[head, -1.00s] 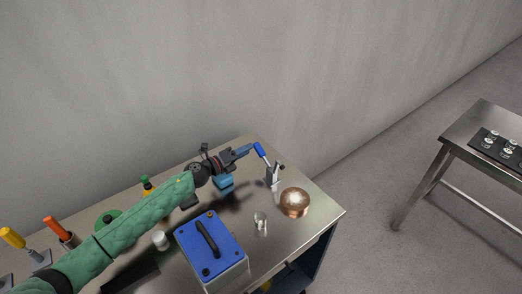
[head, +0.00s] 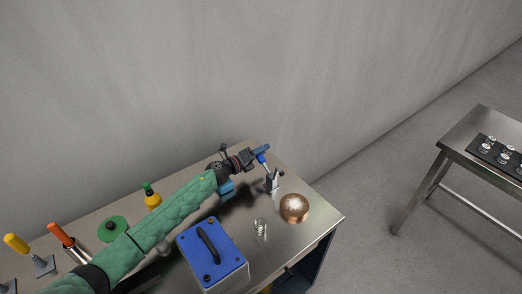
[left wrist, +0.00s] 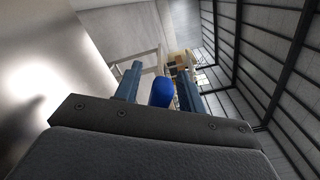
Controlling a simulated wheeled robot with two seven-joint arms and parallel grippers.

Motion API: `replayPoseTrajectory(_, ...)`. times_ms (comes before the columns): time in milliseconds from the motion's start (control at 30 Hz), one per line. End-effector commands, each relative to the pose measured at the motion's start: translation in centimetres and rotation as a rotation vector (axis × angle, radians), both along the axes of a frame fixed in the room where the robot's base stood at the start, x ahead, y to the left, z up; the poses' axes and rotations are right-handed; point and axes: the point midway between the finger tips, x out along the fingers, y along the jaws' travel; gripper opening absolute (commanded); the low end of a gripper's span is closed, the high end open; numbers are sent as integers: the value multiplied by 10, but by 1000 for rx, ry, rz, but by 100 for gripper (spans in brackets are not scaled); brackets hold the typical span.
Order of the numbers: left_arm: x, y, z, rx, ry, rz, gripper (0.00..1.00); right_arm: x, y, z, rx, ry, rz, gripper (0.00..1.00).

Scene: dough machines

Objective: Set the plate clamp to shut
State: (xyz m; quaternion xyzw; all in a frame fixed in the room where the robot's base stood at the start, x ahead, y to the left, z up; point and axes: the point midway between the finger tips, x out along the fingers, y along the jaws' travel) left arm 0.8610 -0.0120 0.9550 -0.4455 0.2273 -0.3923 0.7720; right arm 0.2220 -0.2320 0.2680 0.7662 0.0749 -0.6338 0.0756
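A toggle clamp with a blue handle and a grey metal body (head: 273,183) stands near the far right part of the steel bench. I take it as the plate clamp. Its handle (head: 262,159) leans up and to the left. My left gripper (head: 263,150) is at the top of this handle. In the left wrist view the blue handle (left wrist: 162,92) stands between the two fingers of my left gripper (left wrist: 159,88). The fingers are apart, with a gap at the left finger; the right finger is very close to the handle. My right gripper does not show.
A copper bowl-like round (head: 294,208) and a small glass item (head: 260,229) stand near the clamp. A blue-topped box (head: 211,252) is in front. Orange (head: 61,235) and yellow (head: 16,243) handles and a green-capped bottle (head: 152,197) are left. A second table (head: 462,143) stands right.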

Motion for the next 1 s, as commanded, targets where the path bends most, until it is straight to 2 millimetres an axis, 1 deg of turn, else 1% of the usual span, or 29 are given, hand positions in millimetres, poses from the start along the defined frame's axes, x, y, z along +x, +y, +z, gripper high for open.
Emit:
replayPoseTrajectory(267,1,-2,0,-1,-1,0,40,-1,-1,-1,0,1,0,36)
replayPoseTrajectory(300,1,-2,0,-1,-1,0,38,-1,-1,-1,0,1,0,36)
replayPoseTrajectory(500,1,-1,0,0,0,0,0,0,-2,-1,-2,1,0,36)
replayPoseTrajectory(867,0,1,0,13,-17,-1,0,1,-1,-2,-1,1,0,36)
replayPoseTrajectory(1000,-2,6,4,43,-60,-1,0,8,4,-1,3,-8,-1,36)
